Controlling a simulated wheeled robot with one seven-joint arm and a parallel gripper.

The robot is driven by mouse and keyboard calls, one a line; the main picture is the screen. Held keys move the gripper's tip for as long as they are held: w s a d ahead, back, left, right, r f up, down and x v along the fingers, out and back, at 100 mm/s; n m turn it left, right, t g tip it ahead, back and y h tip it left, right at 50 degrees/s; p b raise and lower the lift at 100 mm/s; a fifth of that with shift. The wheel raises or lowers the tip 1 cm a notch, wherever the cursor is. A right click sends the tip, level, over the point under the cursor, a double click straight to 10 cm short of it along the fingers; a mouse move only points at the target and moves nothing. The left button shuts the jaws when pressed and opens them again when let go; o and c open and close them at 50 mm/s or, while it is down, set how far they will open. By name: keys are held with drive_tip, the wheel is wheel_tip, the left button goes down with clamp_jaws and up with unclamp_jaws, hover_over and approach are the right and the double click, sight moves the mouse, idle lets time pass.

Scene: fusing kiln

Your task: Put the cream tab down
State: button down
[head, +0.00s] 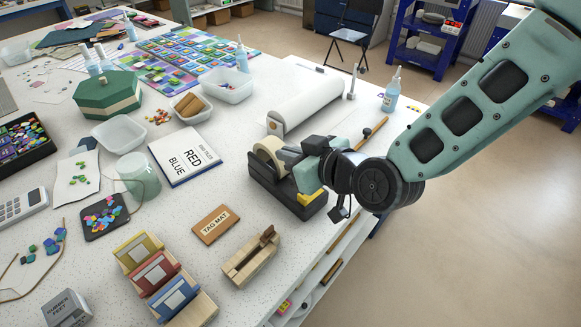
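My gripper (303,158) is at the black tape dispenser (305,208), over its right part and close to the cream roll (266,155). The fingertips are dark and partly merge with the dispenser, so I cannot tell whether they are open or shut, or whether they touch it. I cannot make out a separate cream tab; it may be hidden at the fingers. A tan mat reading "TAG MAT" (215,225) lies flat to the lower left of the gripper, with nothing seen on it.
A wooden block with a dark piece (250,262) stands right of three coloured holders (157,274). A "RED BLUE" booklet (184,157) lies left of the dispenser. The table's right edge is close to the dispenser.

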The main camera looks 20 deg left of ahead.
drive_tip(key=shift+r, duration=0.45)
drive_tip(key=w+d+f+m+t+h, duration=0.25)
drive_tip(key=w+d, duration=0.25)
drive_tip(key=d, duration=0.4)
drive_tip(key=w+d+f+m+t+h, duration=0.1)
drive_tip(key=w+d+f+m+t, duration=0.1)
drive_tip(key=w+d+f, duration=0.45)
drive_tip(key=w+d+f+m+t+h, duration=0.1)
drive_tip(key=w+d+m+t+h, duration=0.15)
drive_tip(key=d, duration=0.85)
drive_tip(key=d+f+m+h, duration=0.3)
drive_tip(key=d, duration=0.7)
drive_tip(key=d+f+m+h, duration=0.2)
drive_tip(key=d+f, duration=0.1)
drive_tip(key=d, duration=0.6)
drive_tip(key=v, duration=0.6)
drive_tip(key=shift+d+h, duration=0.35)
drive_tip(key=shift+h, duration=0.05)
drive_tip(key=shift+f, duration=0.1)
